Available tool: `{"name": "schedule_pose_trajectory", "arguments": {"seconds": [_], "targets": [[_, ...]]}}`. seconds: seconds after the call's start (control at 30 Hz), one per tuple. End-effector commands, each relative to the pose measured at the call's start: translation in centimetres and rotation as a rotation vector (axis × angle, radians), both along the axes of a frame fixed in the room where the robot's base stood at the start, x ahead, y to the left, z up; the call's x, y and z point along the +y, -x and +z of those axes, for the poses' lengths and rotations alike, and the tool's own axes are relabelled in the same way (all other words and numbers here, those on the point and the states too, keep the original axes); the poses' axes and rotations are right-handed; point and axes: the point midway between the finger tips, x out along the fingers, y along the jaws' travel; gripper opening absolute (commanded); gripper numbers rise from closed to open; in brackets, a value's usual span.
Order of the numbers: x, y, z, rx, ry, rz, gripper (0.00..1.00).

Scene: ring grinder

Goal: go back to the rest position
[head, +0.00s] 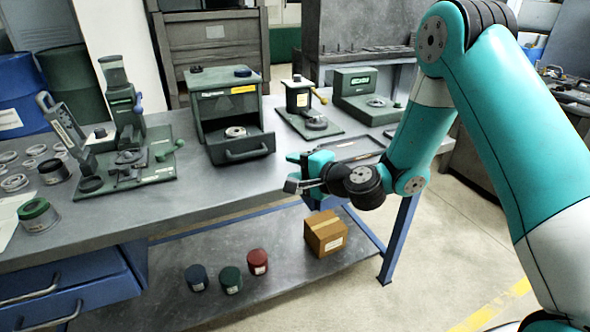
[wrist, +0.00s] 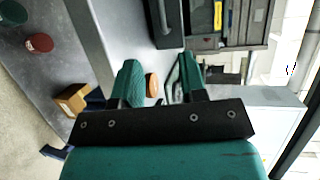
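My gripper (head: 293,172) hangs at the end of my teal arm, in front of the workbench (head: 195,205) and near its front edge in the head view. In the wrist view its two green fingers (wrist: 158,80) stand apart with a gap between them. A small brownish round thing (wrist: 152,86) shows in that gap; I cannot tell what it is or how far off it lies, and neither finger visibly touches it. The arm is bent, with its elbow high at the right of the head view.
On the bench stand a lever press (head: 122,110), a green-grey box machine with a drawer (head: 240,154), a yellow-handled press (head: 298,95) and a gauge stand (head: 366,82). An empty-looking tray (head: 352,147) lies behind my gripper. The lower shelf holds a cardboard box (head: 325,233) and several lidded jars (head: 231,280).

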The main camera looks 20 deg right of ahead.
Motion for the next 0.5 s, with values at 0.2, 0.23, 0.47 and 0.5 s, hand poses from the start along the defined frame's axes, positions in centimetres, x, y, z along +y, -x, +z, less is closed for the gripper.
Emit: {"name": "schedule_pose_trajectory", "arguments": {"seconds": [0.2, 0.23, 0.47, 0.5], "targets": [[0.2, 0.0, 0.0, 0.000, -0.001, 0.003, 0.39], [0.3, 0.0, 0.1, 0.000, 0.001, 0.005, 0.39], [4.3, 3.3, 4.5, -0.053, 0.164, 0.248, 0.39], [5.5, 4.8, 5.7, -0.069, 0.230, 0.333, 0.39]]}}
